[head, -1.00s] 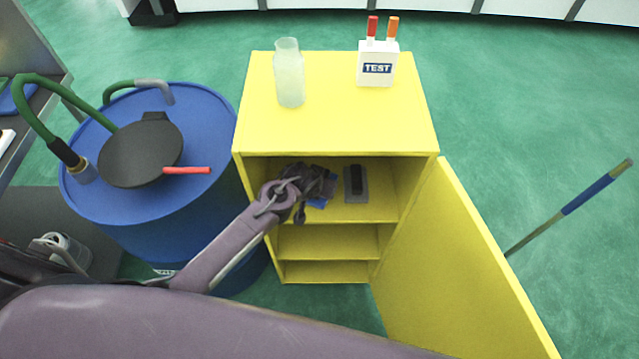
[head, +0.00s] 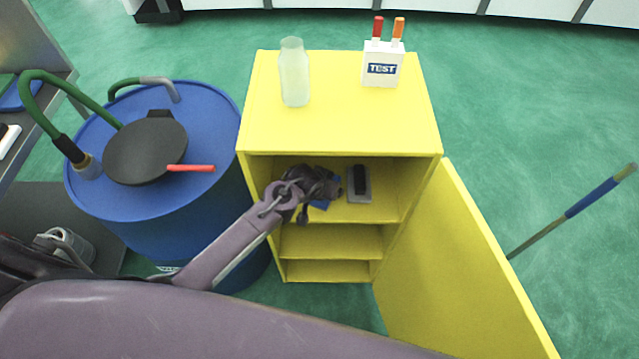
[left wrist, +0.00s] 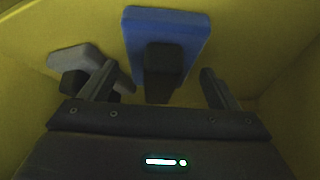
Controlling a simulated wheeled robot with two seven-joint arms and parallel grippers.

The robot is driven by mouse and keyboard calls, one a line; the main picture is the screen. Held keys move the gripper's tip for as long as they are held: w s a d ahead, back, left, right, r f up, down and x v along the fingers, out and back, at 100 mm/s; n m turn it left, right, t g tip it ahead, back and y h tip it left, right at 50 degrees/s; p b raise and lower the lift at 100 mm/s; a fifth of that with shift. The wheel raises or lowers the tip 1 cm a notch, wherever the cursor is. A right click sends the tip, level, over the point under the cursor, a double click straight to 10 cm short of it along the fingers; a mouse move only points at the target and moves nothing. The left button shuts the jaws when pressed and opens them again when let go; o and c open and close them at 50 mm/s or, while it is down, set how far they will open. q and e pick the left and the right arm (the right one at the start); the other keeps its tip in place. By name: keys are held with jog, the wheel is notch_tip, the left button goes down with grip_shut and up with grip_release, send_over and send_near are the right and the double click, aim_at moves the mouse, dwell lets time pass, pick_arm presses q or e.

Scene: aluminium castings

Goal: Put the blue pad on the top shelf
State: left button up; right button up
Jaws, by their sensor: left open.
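The blue pad (head: 319,205) lies on the top shelf (head: 375,214) inside the open yellow cabinet, mostly hidden by my left gripper in the head view. The left wrist view shows it as a blue block (left wrist: 195,30) with a black handle. My left gripper (left wrist: 158,85) is open inside the compartment, a finger on either side of the handle's line. In the head view the gripper (head: 320,186) covers the pad. I cannot tell whether it touches it. My right gripper is not in view.
A grey pad with a black handle (head: 360,184) lies right of the gripper, and shows in the left wrist view (left wrist: 75,58). A bottle (head: 293,72) and a TEST box (head: 382,66) stand on top. The cabinet door (head: 455,270) hangs open. A blue drum (head: 150,215) stands left.

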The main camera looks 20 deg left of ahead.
pick_arm(q)
jog(key=v, duration=1.1)
jog(key=shift+s+r, duration=0.25)
jog(key=shift+r, duration=0.1)
jog(key=shift+a, duration=0.15)
jog(key=s+a+r+g, duration=0.2)
jog(key=s+r, duration=0.2)
jog(key=s, duration=0.4)
jog(key=s+a+r+g, duration=0.15)
jog(key=s+r, duration=0.25)
jog(key=s, duration=0.4)
notch_tip(320, 180, down, 31)
jog(key=s+m, duration=0.1)
jog(key=s, duration=0.2)
jog(key=s+a+f+g, duration=0.1)
jog(key=s+a+f, duration=0.1)
jog(key=s+f, duration=0.6)
jog(key=s+a+f+g, duration=0.1)
jog(key=s+a+f, duration=0.1)
jog(key=s+f, duration=0.7)
jog(key=shift+s+y, duration=0.3)
jog(key=shift+s, duration=0.3)
jog(key=shift+s+a+f, duration=0.15)
jog(key=shift+s+a, duration=0.05)
jog(key=shift+s, duration=0.2)
jog(key=shift+c, duration=0.4)
